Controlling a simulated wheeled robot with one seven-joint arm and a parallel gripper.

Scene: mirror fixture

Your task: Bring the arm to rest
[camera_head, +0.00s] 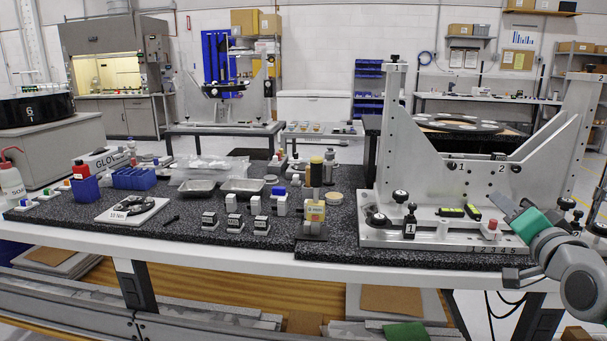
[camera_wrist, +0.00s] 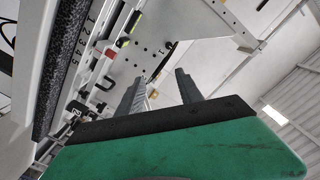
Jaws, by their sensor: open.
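My gripper (camera_head: 506,206) is at the right of the head view, in front of the right part of the metal mirror fixture (camera_head: 440,218). Its body is green, and its fingers point up and to the left. In the wrist view my gripper (camera_wrist: 161,80) shows two dark fingers spread apart with nothing between them. The fixture's metal plate (camera_wrist: 150,55) is behind them in that view. I cannot tell how close the fingertips are to the fixture. My grey arm comes in from the right edge of the head view.
The fixture stands on a dark granite slab (camera_head: 280,246) on a white-edged table. Small blocks, bottles, trays (camera_head: 242,186), blue bins (camera_head: 135,178) and a round gauge (camera_head: 132,208) cover the slab's left and middle. Under the table is a shelf with boards (camera_head: 395,300).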

